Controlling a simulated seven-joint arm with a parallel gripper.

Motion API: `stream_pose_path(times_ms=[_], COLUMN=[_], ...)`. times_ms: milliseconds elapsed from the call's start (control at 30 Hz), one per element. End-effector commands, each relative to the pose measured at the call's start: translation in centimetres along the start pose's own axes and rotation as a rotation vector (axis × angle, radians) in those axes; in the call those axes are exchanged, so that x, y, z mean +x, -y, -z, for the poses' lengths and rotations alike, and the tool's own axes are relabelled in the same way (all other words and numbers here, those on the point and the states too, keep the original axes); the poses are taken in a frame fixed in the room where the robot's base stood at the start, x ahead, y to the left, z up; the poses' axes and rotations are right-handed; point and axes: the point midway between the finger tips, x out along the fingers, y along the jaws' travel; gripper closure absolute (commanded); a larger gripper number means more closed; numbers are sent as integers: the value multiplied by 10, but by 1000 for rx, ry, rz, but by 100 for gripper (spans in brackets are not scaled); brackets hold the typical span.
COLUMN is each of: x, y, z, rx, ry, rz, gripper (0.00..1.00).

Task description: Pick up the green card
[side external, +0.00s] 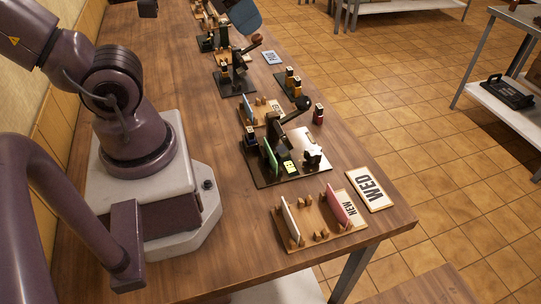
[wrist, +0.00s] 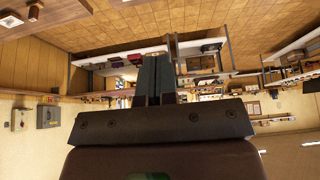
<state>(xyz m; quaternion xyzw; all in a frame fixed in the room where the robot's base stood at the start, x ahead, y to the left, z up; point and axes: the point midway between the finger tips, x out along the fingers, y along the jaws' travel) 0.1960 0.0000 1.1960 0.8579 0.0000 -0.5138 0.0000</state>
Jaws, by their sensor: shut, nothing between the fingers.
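The green card (side external: 270,157) stands upright on the dark metal base (side external: 262,180) of the nearest press, in the side view. The press's black lever with a round knob (side external: 302,103) rises behind it. The green card is not visible in the wrist view.
More presses line the table (side external: 235,262) behind. Bare wood lies left of the press.

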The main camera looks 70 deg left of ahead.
Motion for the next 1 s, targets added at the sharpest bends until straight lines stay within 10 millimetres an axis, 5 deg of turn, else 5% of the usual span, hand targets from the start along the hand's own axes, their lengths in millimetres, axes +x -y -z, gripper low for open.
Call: stream_pose_path(times_ms=[133,300,667,867,1000], x=[0,0,4,49,90], y=[0,0,10,40,60], z=[0,0,-1,-17,-34], rx=[0,0,-43,-101,54], ry=[0,0,19,261,467], rz=[0,0,24,158,183], gripper=[100,66,66,66,66])
